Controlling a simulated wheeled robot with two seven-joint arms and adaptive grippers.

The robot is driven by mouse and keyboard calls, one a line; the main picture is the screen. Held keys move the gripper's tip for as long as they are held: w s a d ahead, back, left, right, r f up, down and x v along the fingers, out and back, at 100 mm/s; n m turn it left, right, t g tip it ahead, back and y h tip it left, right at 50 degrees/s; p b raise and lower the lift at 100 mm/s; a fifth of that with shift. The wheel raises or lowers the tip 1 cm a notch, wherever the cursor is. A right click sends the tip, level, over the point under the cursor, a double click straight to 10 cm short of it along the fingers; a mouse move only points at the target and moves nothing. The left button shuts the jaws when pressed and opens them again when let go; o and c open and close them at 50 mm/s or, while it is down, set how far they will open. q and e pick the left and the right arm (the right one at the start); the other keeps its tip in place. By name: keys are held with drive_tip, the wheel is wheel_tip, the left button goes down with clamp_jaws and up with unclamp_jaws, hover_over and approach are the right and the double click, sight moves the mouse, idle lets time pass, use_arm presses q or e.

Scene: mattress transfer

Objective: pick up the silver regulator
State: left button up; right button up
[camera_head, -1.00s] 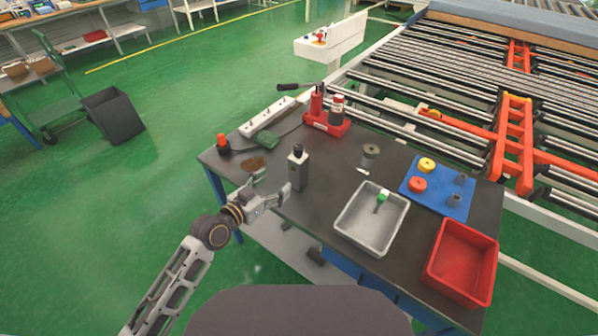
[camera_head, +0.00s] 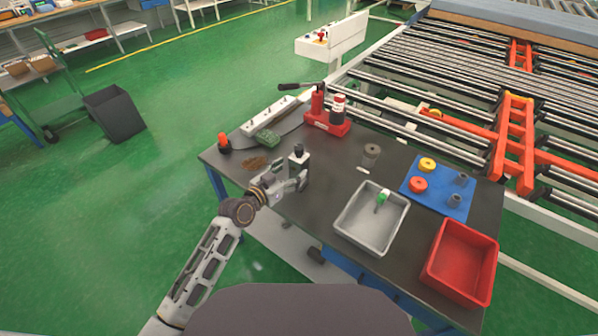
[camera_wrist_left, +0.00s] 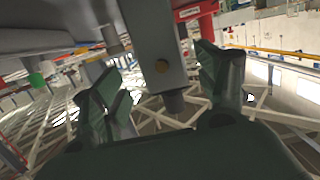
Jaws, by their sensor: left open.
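The silver regulator (camera_head: 301,161) is an upright grey block with a black knob on top, standing on the dark table (camera_head: 330,175) near its left front side. My left gripper (camera_head: 290,181) is open at its near side and hides its lower part. In the left wrist view the picture is upside down, and the regulator (camera_wrist_left: 155,45) hangs between the two green-padded fingers of the open gripper (camera_wrist_left: 155,82). I cannot tell whether a finger touches it. My right gripper is out of view.
A grey tray (camera_head: 342,226) and a red bin (camera_head: 432,262) stand to the right. Behind are a red holder with bottles (camera_head: 325,125), a white power strip (camera_head: 265,117) and an orange-topped item (camera_head: 224,143). A blue mat (camera_head: 418,196) holds several small parts.

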sight(294, 167)
use_arm(q)
drive_tip(key=shift+w+d, duration=0.25)
drive_tip(key=shift+w, duration=0.05)
drive_tip(key=shift+f, duration=0.1)
drive_tip(key=shift+x, duration=2.55)
drive_tip(key=shift+w+a, duration=0.1)
drive_tip(key=shift+a, duration=0.05)
drive_tip(key=shift+c, duration=0.2)
clamp_jaws()
